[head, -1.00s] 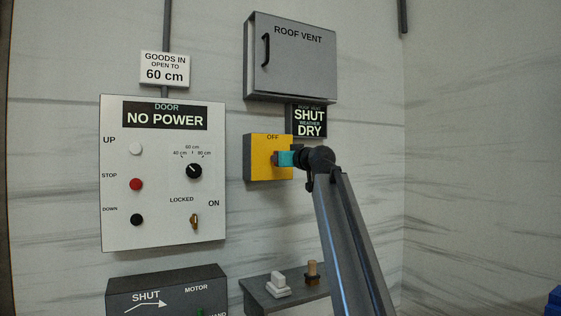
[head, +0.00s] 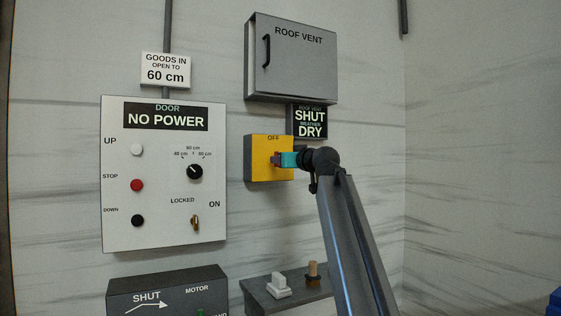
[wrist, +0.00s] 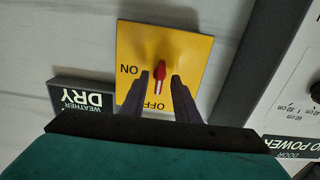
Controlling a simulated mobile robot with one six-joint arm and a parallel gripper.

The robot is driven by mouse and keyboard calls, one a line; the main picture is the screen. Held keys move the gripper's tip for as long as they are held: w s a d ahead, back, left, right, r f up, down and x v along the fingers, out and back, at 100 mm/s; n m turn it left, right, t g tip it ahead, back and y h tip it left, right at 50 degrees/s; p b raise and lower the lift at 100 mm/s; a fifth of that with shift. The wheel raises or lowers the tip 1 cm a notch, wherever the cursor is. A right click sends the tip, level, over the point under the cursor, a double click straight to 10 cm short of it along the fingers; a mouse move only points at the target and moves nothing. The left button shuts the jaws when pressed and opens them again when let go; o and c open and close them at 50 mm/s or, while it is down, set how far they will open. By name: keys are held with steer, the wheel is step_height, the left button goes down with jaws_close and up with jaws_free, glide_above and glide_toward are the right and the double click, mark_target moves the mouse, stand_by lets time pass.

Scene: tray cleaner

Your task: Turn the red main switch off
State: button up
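The red main switch (wrist: 160,70) sits on a yellow plate (wrist: 198,45) in the wrist view. Its white-marked handle points toward the word OFF; ON is off to the side. In the head view the yellow switch box (head: 258,145) is on the wall, and a little red of the switch (head: 275,160) shows beside my fingers. My gripper (wrist: 160,76) is open, with one dark finger on each side of the handle and gaps between. I cannot tell how far the fingertips reach along the handle.
The door panel (head: 120,235) left of the box reads NO POWER. The grey roof vent cabinet (head: 290,65) and a SHUT / DRY display (head: 310,121) are above. A small shelf (head: 258,295) with a white and a brown item is below.

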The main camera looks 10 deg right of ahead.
steer(key=v, duration=1.2)
steer(key=shift+s, duration=0.2)
stand_by(0.4)
